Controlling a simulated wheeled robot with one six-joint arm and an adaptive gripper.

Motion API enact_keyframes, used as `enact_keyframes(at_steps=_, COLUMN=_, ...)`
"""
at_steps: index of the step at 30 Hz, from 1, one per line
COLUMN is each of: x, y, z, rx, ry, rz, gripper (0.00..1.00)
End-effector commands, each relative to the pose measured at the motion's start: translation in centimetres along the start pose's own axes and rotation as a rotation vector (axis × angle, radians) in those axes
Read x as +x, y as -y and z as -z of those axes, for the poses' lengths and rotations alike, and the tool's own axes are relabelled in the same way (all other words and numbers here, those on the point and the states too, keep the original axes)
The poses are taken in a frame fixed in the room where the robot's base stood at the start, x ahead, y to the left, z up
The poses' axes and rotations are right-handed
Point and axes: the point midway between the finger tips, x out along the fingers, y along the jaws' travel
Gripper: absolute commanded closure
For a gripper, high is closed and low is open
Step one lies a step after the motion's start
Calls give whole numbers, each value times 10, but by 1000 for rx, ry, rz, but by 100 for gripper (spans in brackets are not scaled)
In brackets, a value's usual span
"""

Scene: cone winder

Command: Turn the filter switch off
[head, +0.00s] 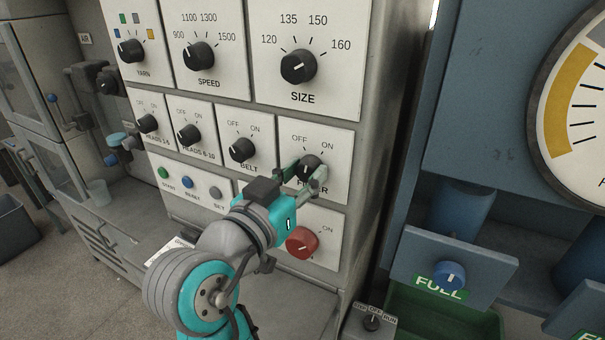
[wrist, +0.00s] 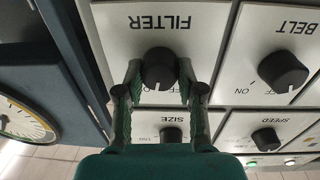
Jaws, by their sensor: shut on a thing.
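The filter switch is a black knob (head: 311,162) on a white panel in the lower right of the control cabinet, with OFF and ON marked above it. My gripper (head: 305,174) reaches up to it from below and partly covers the FILTER label. In the wrist view, which is upside down, the filter knob (wrist: 158,66) sits between the two green fingers of my gripper (wrist: 160,72). The fingers are shut on its sides.
The belt knob (head: 242,149) is left of the filter knob, and the size knob (head: 298,67) is above. A red knob (head: 302,241) is just below my gripper. A blue machine with a large gauge (head: 575,105) stands to the right.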

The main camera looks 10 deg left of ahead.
Motion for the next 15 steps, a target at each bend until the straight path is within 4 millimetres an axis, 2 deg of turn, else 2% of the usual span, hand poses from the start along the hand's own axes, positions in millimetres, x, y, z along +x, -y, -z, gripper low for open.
enact_keyframes(at_steps=15, x=0, y=0, z=0, rx=-469, ry=-22, rz=8, gripper=97)
